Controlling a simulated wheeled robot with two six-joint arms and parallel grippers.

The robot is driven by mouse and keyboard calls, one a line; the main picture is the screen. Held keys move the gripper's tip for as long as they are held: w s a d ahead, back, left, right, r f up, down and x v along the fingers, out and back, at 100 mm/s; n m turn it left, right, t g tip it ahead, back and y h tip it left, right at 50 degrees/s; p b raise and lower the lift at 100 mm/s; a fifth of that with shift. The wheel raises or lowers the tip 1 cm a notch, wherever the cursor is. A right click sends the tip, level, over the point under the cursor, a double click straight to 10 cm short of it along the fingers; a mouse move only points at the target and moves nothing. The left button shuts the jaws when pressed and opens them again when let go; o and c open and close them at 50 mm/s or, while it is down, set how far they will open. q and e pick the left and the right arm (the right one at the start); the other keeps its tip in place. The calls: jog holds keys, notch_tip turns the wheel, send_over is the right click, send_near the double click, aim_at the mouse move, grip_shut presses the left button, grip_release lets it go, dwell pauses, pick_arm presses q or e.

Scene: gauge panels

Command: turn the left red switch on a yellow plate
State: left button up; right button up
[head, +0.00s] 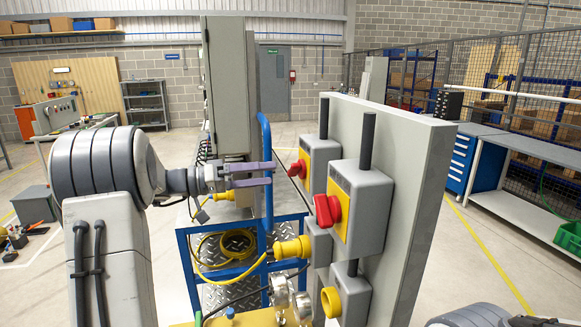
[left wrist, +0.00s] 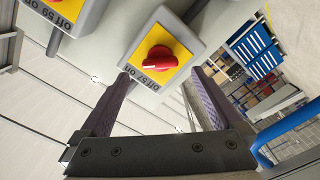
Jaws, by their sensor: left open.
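The left red switch (head: 297,169) sits on a yellow plate (head: 306,150) on a grey box at the panel's far side. A second red switch (head: 327,209) on a yellow plate (head: 339,187) is nearer, to its right. My left gripper (head: 272,173) is open and empty, its fingers pointing right, just short of the left switch. In the left wrist view, a red switch (left wrist: 157,59) on a yellow plate labelled "off 57 on" lies ahead, between the open fingertips (left wrist: 159,74). Part of another plate (left wrist: 67,8), labelled "off 59 on", shows at the upper left. My right gripper is out of view.
The switch boxes are mounted on an upright grey panel (head: 408,200). Yellow connectors (head: 291,249) and gauges (head: 281,290) sit lower down. A blue-framed cart (head: 267,210) with a yellow cable (head: 236,243) stands below my gripper. A tall grey cabinet (head: 229,85) stands behind.

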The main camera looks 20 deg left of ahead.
aim_at(289, 172)
pick_arm(q)
jog(key=p+x, duration=0.2)
jog(key=x, duration=0.4)
jog(key=shift+r+p, duration=0.15)
jog(key=shift+p, duration=0.2)
jog(key=shift+w+d, duration=0.25)
jog(key=shift+d, duration=0.15)
jog(key=shift+f, duration=0.2)
